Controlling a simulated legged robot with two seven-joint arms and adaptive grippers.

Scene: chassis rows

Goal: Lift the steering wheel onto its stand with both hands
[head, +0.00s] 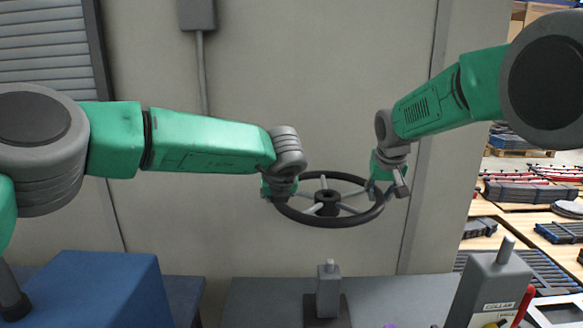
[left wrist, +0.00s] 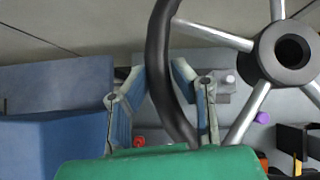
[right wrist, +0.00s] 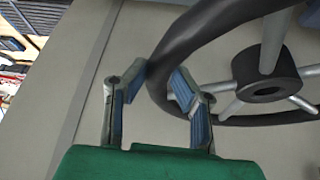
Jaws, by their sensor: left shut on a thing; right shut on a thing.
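The black steering wheel (head: 327,222) with silver spokes hangs in the air, nearly flat, between my two grippers. My left gripper (head: 277,190) is shut on the rim at the wheel's left side; the left wrist view shows the rim (left wrist: 160,60) between its fingers. My right gripper (head: 385,188) is shut on the rim at the right side; its fingers meet the rim (right wrist: 185,50) in the right wrist view. The stand (head: 328,292), a grey post with a narrower tip on a dark base, is on the table below the wheel, apart from it.
A blue box (head: 95,290) stands at the front left. A grey block labelled collar (head: 490,290) with a peg stands at the right, near a red-handled tool (head: 524,305). A purple object (left wrist: 262,117) lies on the grey table (head: 260,300). A wall is behind.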

